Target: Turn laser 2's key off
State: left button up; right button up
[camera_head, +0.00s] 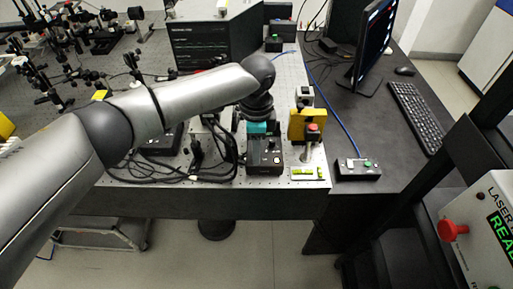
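A small black control box (265,160) with a knob and small lights on top stands near the front edge of the optical bench. My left arm reaches in from the left and bends down above this box. My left gripper (260,136) is just behind or over the box's far edge; its fingers are too small and hidden to tell open from shut, or whether they touch. I cannot read which box belongs to laser 2, nor make out a key. My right gripper is not in view.
A monitor (374,40) and keyboard (417,115) are at the right. A laser panel with a red button (452,230) is at the bottom right.

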pick_arm(q)
grip_shut()
dwell(0.6)
